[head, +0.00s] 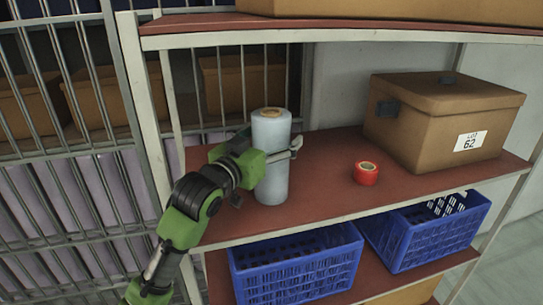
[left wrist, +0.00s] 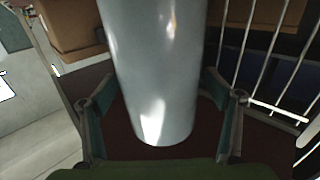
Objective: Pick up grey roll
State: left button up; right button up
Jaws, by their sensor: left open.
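The grey roll (head: 271,182) stands upright on the reddish-brown shelf (head: 330,195), near its left end. My left gripper (head: 292,150) reaches in front of the roll at about its middle height and hides part of it. In the left wrist view the roll (left wrist: 160,70) stands between the two open fingers of the left gripper (left wrist: 163,108), with a visible gap near each finger. My right gripper is in neither view.
A red tape roll (head: 366,174) lies right of the grey roll. A cardboard box (head: 430,115) labelled LOT 62 stands at the right. Blue crates (head: 295,270) sit on the shelf below. A white upright post (head: 145,120) and metal bars border the left side.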

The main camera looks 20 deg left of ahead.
pick_arm(q)
jog(key=shift+s, duration=0.1)
jog(key=c, duration=2.2)
jog(key=shift+r, duration=0.15)
